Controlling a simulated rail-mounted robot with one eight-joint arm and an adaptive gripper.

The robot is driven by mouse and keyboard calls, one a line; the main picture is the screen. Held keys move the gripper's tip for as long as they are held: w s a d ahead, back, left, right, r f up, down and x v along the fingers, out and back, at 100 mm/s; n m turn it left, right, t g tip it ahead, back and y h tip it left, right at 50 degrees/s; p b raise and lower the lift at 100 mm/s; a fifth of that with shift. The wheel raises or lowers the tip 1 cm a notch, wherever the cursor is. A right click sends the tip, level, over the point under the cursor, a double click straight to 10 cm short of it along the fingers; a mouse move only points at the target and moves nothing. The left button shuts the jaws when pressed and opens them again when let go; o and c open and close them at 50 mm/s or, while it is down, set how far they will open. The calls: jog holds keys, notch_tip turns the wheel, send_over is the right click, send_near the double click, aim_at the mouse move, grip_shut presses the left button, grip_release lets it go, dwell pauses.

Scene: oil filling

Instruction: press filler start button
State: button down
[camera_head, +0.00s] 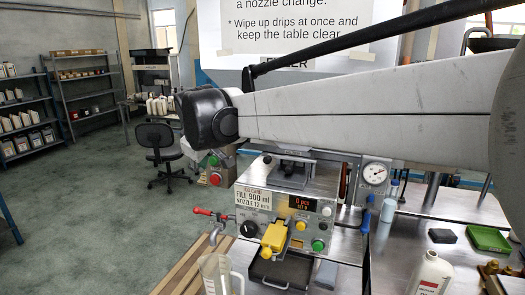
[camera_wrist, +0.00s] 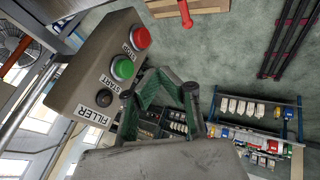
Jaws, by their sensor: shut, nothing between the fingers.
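The filler control box (camera_wrist: 85,75) fills the upper left of the wrist view, labelled FILLER. Its green START button (camera_wrist: 122,68) sits beside the red STOP button (camera_wrist: 140,37), with a black knob (camera_wrist: 104,98) on the other side. My gripper (camera_wrist: 170,84) is shut and empty. In the picture it lies just right of the green button; I cannot tell whether they touch. In the head view a small box with a green button (camera_head: 213,160) and a red button (camera_head: 215,178) stands under my arm's end; my gripper is not clearly visible there.
The filler machine (camera_head: 285,215) has a display, a yellow part (camera_head: 274,238) and its own buttons. A clear jug (camera_head: 215,275) stands in front. Open floor lies left.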

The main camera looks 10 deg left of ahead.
jog(key=w, duration=0.2)
jog(key=w+d+p, duration=0.1)
jog(key=w, duration=0.1)
jog(key=shift+w+f, duration=0.1)
jog(key=shift+f, duration=0.1)
jog(key=shift+w+d, duration=0.25)
jog(key=shift+w, duration=0.6)
jog(key=shift+r, duration=0.1)
jog(key=b, duration=0.2)
send_near(213, 158)
jog(key=s, duration=0.1)
jog(key=s+a, duration=0.1)
jog(key=s, duration=0.2)
jog(key=shift+s+a+r, duration=0.15)
jog(key=shift+s+r, duration=0.15)
